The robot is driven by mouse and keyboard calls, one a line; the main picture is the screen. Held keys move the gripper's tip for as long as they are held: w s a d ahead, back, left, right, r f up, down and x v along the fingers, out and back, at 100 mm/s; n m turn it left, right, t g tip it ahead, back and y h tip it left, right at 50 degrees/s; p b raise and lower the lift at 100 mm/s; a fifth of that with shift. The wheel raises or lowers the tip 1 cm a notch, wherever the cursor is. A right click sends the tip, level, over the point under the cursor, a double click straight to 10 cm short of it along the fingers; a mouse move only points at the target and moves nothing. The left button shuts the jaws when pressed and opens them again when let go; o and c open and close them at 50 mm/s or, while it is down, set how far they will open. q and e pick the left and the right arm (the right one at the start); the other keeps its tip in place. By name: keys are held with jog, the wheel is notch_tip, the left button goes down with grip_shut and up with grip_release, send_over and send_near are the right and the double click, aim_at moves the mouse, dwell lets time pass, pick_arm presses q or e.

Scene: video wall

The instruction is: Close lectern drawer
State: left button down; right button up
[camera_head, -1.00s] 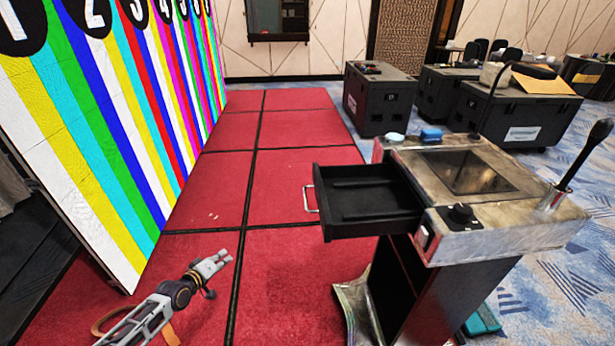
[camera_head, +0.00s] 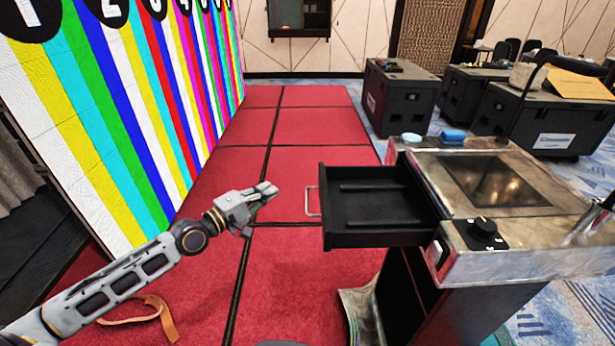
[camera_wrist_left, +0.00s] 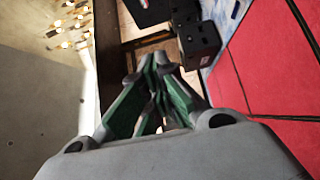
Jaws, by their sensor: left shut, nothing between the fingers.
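The lectern (camera_head: 520,262) stands at the right in the head view, with a worn metal top. Its black drawer (camera_head: 372,240) is pulled out to the left and looks empty but for its ridges. A pale metal handle (camera_head: 312,201) is on the drawer's left end. My left gripper (camera_head: 270,189) is shut and empty, left of the handle with a gap between them. In the left wrist view its fingers (camera_wrist_left: 157,75) meet, and neither the drawer nor the lectern can be made out there. My right gripper is not in view.
A striped video wall (camera_head: 130,130) stands at the left. Black cases (camera_head: 398,98) stand behind the lectern. A blue item (camera_head: 452,136) and a control knob (camera_head: 484,230) are on the lectern top. The red floor (camera_head: 300,275) left of the drawer is mostly clear.

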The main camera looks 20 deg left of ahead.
pick_arm(q)
jog(key=shift+w, duration=0.25)
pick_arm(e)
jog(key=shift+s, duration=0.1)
pick_arm(q)
jog(key=s+d+p+x, duration=0.1)
jog(key=d+p+x, duration=0.1)
jog(key=x, duration=1)
jog(key=shift+d, duration=0.4)
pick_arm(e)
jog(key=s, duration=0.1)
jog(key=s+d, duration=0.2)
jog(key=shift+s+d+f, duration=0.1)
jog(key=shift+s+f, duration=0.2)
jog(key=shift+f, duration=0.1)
pick_arm(q)
jog(key=shift+f, duration=0.1)
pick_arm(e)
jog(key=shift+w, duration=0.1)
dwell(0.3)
pick_arm(q)
jog(key=shift+d, duration=0.15)
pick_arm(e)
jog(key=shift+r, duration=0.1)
